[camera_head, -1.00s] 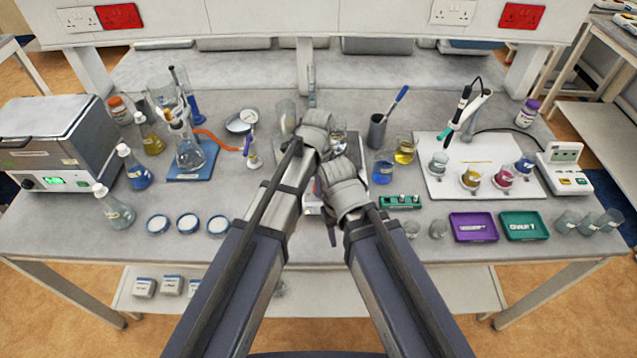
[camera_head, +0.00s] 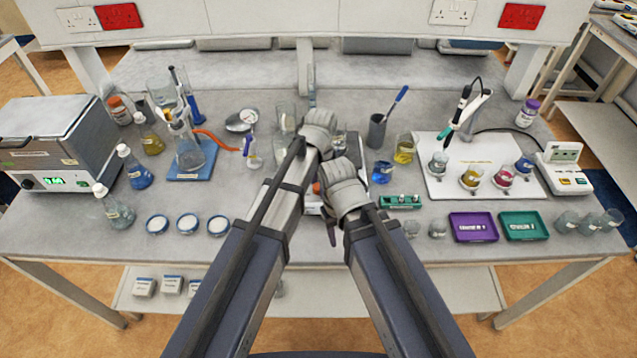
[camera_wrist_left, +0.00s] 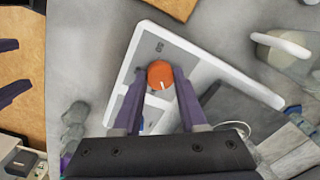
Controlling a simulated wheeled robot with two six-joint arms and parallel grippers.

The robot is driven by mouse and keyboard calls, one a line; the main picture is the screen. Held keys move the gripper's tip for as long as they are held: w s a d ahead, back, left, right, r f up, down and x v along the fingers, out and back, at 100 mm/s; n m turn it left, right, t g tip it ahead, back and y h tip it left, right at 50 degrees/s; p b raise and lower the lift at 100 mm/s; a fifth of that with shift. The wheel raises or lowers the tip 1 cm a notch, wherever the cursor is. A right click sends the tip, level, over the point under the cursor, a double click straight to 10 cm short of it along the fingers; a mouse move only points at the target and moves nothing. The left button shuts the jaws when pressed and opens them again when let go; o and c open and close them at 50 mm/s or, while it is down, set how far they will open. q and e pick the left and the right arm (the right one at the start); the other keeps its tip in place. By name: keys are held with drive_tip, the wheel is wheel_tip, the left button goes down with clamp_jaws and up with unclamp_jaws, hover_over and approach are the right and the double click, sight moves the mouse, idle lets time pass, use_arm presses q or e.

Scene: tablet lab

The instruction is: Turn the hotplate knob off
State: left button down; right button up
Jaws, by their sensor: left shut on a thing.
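The hotplate (camera_wrist_left: 215,68) is a white, tilted-looking panel in the left wrist view, with its round orange knob (camera_wrist_left: 160,74) near one end. The knob has a white pointer mark toward the lower right. My left gripper (camera_wrist_left: 158,82) is shut on the knob, one purple finger on each side. In the head view my arms hide most of the hotplate; a bit of orange knob (camera_head: 317,188) shows between them. My right gripper (camera_wrist_left: 12,68) shows at the left edge of the wrist view, its purple fingers apart and empty, away from the hotplate.
Beakers with blue (camera_head: 382,172) and yellow (camera_head: 404,149) liquid stand right of my arms. A green-topped rack (camera_head: 400,202) sits close to my right forearm. A flask on a blue mat (camera_head: 178,175) and several round dishes (camera_head: 187,223) are on the left.

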use_arm(q)
drive_tip(key=n, duration=0.4)
drive_tip(key=shift+n, duration=2.6)
drive_tip(key=shift+c, duration=2.3)
unclamp_jaws()
drive_tip(key=shift+r, duration=0.15)
wheel_tip(320, 180, up, 8)
drive_tip(key=p, duration=0.8)
drive_tip(key=shift+d+f, duration=0.15)
drive_tip(key=shift+f, duration=0.05)
